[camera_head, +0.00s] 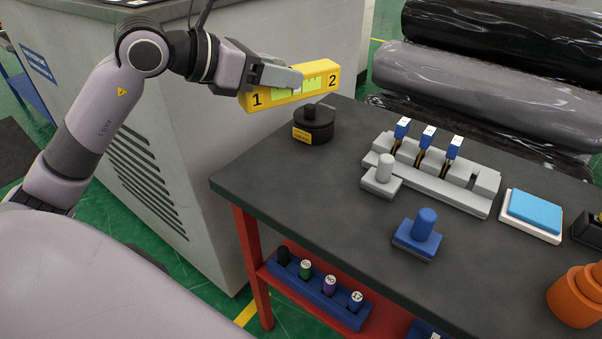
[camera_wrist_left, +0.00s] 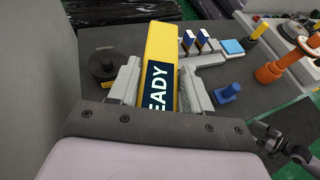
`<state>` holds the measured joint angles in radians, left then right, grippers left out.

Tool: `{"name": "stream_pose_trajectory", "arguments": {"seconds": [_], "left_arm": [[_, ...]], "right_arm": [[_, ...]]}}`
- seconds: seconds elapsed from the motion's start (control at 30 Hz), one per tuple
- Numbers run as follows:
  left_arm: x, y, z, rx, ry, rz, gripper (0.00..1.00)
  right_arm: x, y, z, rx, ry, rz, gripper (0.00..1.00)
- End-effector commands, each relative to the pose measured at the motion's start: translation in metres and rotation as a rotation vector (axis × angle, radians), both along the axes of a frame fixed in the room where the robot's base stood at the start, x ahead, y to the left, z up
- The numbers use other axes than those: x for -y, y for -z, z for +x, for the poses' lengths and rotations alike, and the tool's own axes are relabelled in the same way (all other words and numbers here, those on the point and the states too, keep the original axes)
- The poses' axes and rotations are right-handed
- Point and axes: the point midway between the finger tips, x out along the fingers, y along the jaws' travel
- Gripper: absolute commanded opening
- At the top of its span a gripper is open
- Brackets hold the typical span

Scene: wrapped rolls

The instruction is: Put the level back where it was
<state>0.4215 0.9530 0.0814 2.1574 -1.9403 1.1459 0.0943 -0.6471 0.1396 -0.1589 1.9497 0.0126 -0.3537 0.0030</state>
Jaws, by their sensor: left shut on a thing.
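The level is a yellow bar (camera_head: 319,77) with a green window and the numbers 1 and 2 on the side facing the head camera. My left gripper (camera_head: 283,78) is shut on it and holds it tilted, above the table's far left corner. In the left wrist view the level (camera_wrist_left: 160,50) sits between the two fingers, and a dark label on it shows part of the word "READY". My right gripper is not in the head view.
A black round weight (camera_head: 313,124) with a yellow tag stands on the dark table (camera_head: 300,178) below the level. A grey rack (camera_head: 436,178) with blue-topped pieces, a grey knobbed block (camera_head: 383,176), a blue knobbed block (camera_head: 420,232) and a blue pad (camera_head: 534,210) stand further right. The front left tabletop is clear.

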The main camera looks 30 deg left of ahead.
Motion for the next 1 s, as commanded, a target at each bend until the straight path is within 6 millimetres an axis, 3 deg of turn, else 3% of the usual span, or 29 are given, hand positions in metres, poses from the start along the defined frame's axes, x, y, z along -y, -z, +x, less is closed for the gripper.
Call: {"name": "stream_pose_trajectory", "arguments": {"seconds": [0.17,0.73,1.0], "left_arm": [[-0.004,0.002,-0.001,-0.001,-0.012,-0.005,0.04],[-0.004,0.127,-0.001,-0.004,-0.013,-0.007,0.04],[-0.004,0.151,-0.001,0.003,-0.012,-0.003,0.04]], "right_arm": [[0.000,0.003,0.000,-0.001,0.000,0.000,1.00],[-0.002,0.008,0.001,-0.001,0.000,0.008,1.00],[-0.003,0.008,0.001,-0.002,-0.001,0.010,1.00]]}}
